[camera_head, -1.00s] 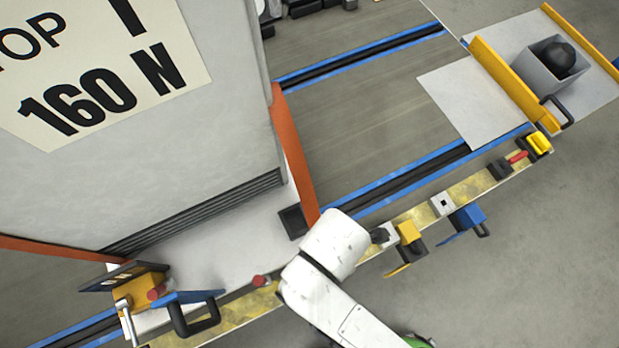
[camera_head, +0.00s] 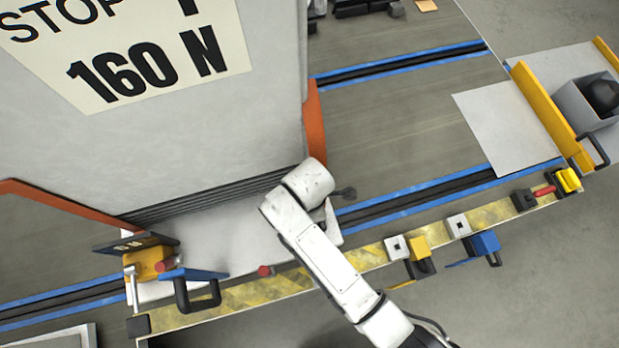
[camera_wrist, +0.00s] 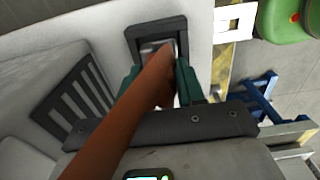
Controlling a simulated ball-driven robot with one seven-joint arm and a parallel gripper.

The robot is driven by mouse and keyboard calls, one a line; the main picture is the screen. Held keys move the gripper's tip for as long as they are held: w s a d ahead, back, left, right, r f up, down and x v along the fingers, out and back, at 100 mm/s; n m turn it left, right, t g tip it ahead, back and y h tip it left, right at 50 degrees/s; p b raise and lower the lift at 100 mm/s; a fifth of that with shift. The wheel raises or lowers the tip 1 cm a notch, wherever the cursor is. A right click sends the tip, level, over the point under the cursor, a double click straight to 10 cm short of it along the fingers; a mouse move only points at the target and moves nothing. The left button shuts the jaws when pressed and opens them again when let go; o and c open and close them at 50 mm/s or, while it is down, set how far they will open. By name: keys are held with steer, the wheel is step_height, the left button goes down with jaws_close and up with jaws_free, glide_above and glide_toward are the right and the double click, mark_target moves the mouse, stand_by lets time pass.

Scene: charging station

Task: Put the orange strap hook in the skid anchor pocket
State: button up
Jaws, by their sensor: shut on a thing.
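My gripper (camera_wrist: 160,78) has teal fingers on both sides of the orange strap's far end in the wrist view. It is shut on the orange strap hook, whose grey metal part (camera_wrist: 157,47) shows just past the fingers. The strap (camera_wrist: 122,122) runs from there to the lower left. The skid anchor pocket (camera_wrist: 153,30) is a dark rectangular frame on the pale skid plate. The hook overlaps its opening; I cannot tell whether it is inside or above. In the head view the strap (camera_head: 315,130) runs down the cabinet corner behind my arm, which hides gripper, hook and pocket.
The tall grey cabinet (camera_head: 180,140) stands left of my arm. A yellow striped rail (camera_head: 265,293) runs along the skid's front, with yellow (camera_head: 416,246) and blue (camera_head: 485,242) blocks to the right. Open floor (camera_head: 530,290) lies at the lower right.

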steer(key=shift+f, duration=1.55)
steer(key=shift+f, duration=0.1)
steer(key=o, duration=1.1)
step_height(320, 180, up, 12)
steer(key=shift+r, duration=0.15)
